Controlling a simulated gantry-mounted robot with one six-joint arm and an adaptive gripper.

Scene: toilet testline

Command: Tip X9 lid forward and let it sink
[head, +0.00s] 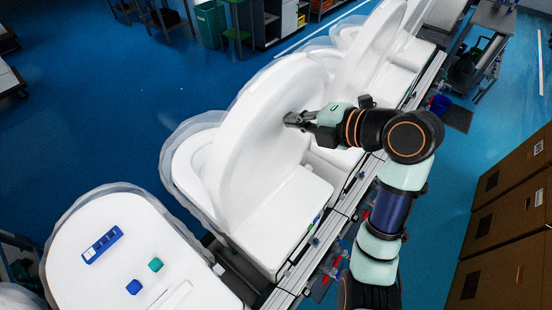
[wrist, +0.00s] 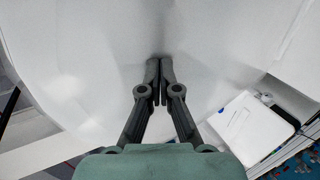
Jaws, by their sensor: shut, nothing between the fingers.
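A white toilet lid (head: 240,140) stands raised and tilted above its white toilet in the middle of the head view. I cannot read an X9 label on it. My gripper (head: 290,119) is shut and empty, with its fingertips at the side of the lid facing my arm. In the wrist view the shut fingers (wrist: 160,62) point at the broad white lid surface (wrist: 80,60), which fills most of the picture. The fingertips look touching or very close to it; I cannot tell which.
A closed toilet (head: 95,220) at the lower left carries a blue block, a blue cube and a green cube. More toilets with raised lids (head: 375,50) stand behind along the line rail (head: 345,200). Brown cabinets (head: 510,210) stand at the right. Blue floor is open at the upper left.

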